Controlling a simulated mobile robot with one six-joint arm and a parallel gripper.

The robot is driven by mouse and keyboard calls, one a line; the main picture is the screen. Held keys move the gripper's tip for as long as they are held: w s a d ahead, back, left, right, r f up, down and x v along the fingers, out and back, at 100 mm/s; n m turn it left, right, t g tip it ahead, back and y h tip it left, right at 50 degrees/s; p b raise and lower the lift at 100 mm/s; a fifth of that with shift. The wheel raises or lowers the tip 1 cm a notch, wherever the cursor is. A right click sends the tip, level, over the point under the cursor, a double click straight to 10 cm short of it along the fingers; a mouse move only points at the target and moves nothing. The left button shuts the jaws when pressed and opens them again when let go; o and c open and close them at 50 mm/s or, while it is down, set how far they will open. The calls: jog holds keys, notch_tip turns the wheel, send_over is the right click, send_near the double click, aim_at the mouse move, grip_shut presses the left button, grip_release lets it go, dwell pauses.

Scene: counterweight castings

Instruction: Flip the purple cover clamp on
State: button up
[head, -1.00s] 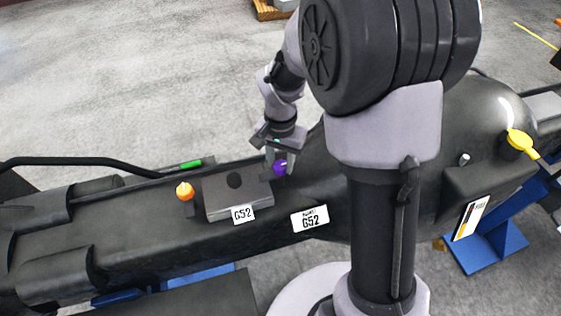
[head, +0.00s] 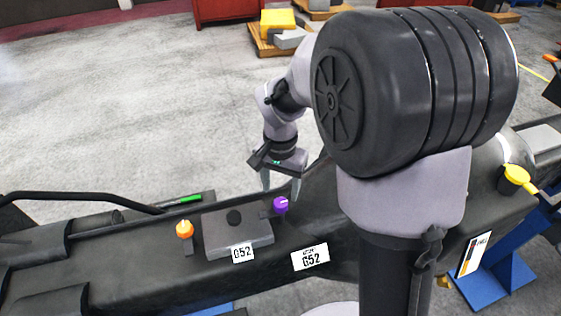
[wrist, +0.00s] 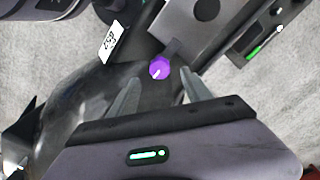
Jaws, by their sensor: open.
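The purple cover clamp (head: 280,204) is a small knob with a white mark, at the right end of the grey cover plate (head: 225,236) labelled G52. A short dark bar reaches from the knob toward the plate. In the wrist view the purple clamp (wrist: 159,69) sits just beyond the fingertips, roughly between them, with its bar pointing to the upper right onto the plate. My gripper (head: 282,192) is open and empty, pointing down above the clamp and apart from it. Both fingers also show in the wrist view (wrist: 158,82).
An orange knob (head: 184,229) stands at the plate's left end. A green-marked dark device (head: 183,199) lies behind it. A black curved rail (head: 80,199) runs along the casting's back left. A yellow lever (head: 518,175) is at the right. Open floor lies behind.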

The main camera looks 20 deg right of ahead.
aim_at(281, 202)
notch_tip(281, 202, up, 12)
jog(key=p, duration=0.1)
jog(key=shift+p, duration=0.35)
